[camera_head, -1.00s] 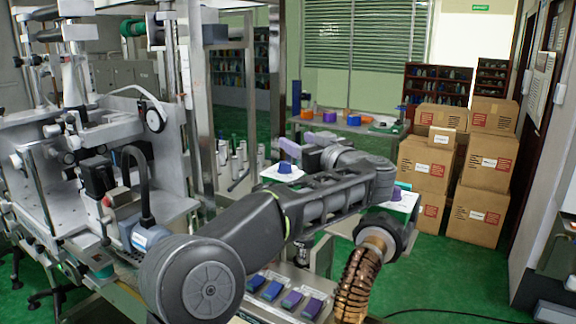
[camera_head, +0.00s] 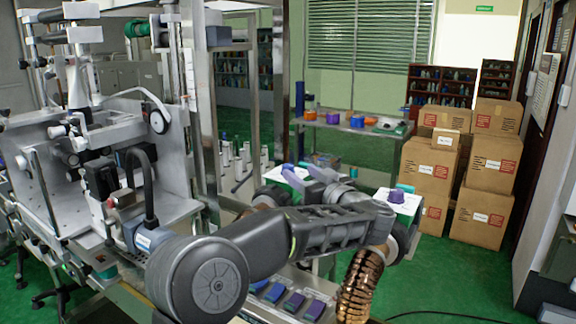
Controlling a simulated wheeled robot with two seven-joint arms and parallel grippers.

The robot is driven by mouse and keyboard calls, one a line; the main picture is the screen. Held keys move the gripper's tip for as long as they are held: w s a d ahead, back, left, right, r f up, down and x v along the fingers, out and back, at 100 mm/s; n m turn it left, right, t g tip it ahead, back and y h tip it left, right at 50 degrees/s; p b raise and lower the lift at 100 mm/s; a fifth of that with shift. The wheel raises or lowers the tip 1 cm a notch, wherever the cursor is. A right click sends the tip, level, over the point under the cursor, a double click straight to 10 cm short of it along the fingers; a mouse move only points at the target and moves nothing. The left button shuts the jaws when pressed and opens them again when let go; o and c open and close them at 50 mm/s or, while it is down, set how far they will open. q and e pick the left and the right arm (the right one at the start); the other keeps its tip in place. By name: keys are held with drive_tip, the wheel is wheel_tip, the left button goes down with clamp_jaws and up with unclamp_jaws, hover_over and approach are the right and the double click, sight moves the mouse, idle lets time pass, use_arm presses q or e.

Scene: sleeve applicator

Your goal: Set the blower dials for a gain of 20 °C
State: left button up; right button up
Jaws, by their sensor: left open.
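Two white panels with green edges stand beyond my left arm. Dial markings are not legible. My right gripper is not in view.
A metal machine frame (camera_head: 205,110) stands at left. Stacked cartons (camera_head: 480,165) and a back table (camera_head: 349,127) stand beyond, with green floor between.

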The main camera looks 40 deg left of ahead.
sight(291, 167)
use_arm(q)
drive_tip(key=p+x, duration=0.2)
drive_tip(key=x, duration=0.4)
drive_tip(key=shift+a+p, duration=0.1)
drive_tip(key=shift+p, duration=0.3)
drive_tip(key=shift+w+a+f, duration=0.15)
drive_tip(key=shift+w+a, duration=0.15)
drive_tip(key=shift+a, duration=0.35)
drive_tip(key=shift+c, duration=0.2)
clamp_jaws()
